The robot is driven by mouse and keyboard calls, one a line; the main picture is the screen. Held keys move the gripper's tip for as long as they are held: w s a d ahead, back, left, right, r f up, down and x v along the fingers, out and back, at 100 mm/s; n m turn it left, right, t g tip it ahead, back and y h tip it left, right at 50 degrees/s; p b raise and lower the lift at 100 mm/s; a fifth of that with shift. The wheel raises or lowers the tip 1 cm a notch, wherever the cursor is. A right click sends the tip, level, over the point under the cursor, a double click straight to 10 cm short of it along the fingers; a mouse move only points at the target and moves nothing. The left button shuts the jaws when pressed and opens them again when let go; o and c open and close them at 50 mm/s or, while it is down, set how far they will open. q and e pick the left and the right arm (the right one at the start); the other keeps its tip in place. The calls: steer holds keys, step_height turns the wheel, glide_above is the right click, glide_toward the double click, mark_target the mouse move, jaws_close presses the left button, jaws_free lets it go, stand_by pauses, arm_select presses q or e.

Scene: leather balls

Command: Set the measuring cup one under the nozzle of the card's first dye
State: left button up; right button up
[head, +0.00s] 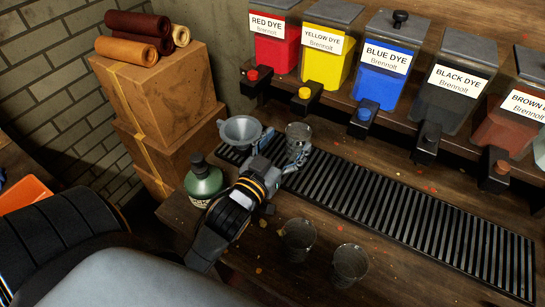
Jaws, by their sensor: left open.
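A clear measuring cup (298,130) stands upright on the black slotted grate (420,225), in front of and below the yellow dye nozzle (304,93). My left gripper (298,153) is open at the near side of this cup, its fingers close to the cup's lower part; I cannot tell whether they touch it. Two more clear cups, one (298,238) and another (350,264), stand on the wooden bench in front of the grate. No numbers are readable on the cups. The card is not in view. My right gripper is not in view.
Red (276,50), yellow (324,60), blue (383,75), black (452,90) and brown (512,125) dye tanks line the shelf. A grey funnel (240,130) and green bottle (203,183) are left of my gripper. The grate's right part is clear.

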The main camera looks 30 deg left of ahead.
arm_select(q)
steer(key=s+b, duration=0.1)
steer(key=s, duration=0.6)
steer(key=shift+s+d, duration=0.15)
steer(key=shift+d, duration=0.05)
steer(key=shift+r, duration=0.15)
